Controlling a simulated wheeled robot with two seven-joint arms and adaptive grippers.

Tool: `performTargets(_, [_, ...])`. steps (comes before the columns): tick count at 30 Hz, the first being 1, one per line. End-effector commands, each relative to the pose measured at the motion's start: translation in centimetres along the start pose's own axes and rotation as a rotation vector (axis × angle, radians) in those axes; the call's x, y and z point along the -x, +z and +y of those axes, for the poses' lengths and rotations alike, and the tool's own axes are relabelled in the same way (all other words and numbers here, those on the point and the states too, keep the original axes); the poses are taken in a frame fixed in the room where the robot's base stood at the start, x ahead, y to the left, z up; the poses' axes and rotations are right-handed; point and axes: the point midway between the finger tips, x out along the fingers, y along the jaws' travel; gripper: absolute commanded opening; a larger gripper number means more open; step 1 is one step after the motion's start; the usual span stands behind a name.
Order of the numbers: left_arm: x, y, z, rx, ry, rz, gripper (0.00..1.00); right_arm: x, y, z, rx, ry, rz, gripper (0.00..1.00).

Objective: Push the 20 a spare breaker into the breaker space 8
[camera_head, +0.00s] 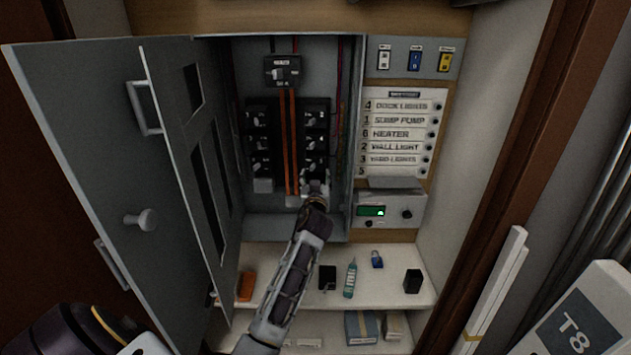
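The open grey panel holds two columns of black breakers, a left column (258,142) and a right column (313,143), with orange bars between them. My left gripper (315,184) is at the lower end of the right column. Its fingers are small and dark against the breakers, so I cannot tell whether they are open or shut, or whether a breaker is between them. The gripper hides the bottom of that column, where space 8 may be. No readable 20 A marking shows. My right gripper is not in view.
The panel door (120,170) stands open at the left. A label board (398,134) and a box with a green display (389,211) are on the right. The shelf (395,297) below holds a black block (327,279), another block (412,281), a bottle (350,281) and a padlock (376,260).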

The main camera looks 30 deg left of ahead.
Motion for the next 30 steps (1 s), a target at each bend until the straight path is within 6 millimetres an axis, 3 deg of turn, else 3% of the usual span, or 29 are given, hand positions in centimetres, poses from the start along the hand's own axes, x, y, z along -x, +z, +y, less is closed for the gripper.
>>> performTargets(4, [0.0,0.0,0.0,0.0,0.0,-0.001,0.8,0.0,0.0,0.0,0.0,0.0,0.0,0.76])
performTargets(17, [0.2,0.1,0.0,0.0,0.0,-0.003,0.8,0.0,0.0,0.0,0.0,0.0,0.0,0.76])
performTargets(30, [2.3,0.2,0.0,-0.001,-0.001,-0.004,0.8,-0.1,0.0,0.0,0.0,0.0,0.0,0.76])
